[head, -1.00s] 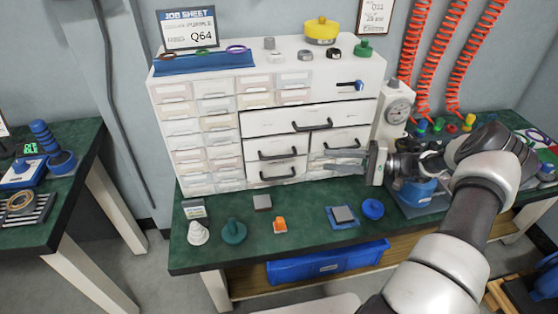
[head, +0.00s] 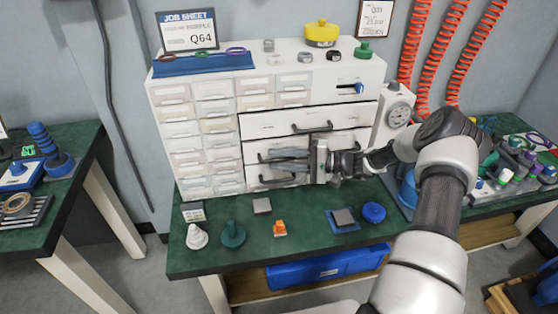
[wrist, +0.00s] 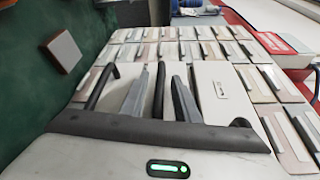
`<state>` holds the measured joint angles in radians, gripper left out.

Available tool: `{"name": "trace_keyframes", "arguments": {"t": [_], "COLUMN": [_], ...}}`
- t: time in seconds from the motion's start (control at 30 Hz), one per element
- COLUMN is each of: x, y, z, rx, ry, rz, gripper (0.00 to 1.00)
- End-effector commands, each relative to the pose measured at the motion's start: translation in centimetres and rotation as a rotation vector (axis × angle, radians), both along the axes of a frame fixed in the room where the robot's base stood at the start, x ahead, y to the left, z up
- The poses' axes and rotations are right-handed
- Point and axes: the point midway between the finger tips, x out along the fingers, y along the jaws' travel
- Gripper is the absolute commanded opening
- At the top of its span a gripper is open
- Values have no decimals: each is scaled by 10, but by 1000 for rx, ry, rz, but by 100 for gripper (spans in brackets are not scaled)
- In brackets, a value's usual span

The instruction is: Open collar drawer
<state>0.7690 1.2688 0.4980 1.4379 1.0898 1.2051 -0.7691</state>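The white drawer cabinet (head: 160,140) stands on the green bench. On its right side are larger drawers with dark bar handles: a wide drawer (head: 275,122) above two columns of smaller ones. My gripper (head: 272,161) is in front of the left column, pointing left across the drawer fronts. In the wrist view, my gripper (wrist: 167,70) has its fingers apart, with a dark handle (wrist: 158,90) between them in the picture; contact is not visible. Another dark handle (wrist: 100,85) lies left of the fingers. Which drawer holds collars is unreadable; my gripper and arm partly hide the lower drawers.
Small parts line the bench front: a white cone (head: 197,237), a teal knob (head: 232,234), an orange piece (head: 280,228), a blue knob (head: 374,212). A gauge (head: 398,115) stands right of the cabinet. Rings and a yellow pot (head: 321,30) sit on top.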

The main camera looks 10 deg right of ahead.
Motion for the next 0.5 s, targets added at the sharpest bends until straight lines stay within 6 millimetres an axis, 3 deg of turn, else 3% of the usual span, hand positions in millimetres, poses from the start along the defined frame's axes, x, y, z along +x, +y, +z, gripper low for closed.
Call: {"name": "trace_keyframes", "arguments": {"t": [0.27,0.43,0.5], "x": [1,1,1], "y": [1,1,1], "z": [0,0,0], "rx": [0,0,0], "ry": [0,0,0], "rz": [-1,-1,-1], "gripper": [29,2,0]}}
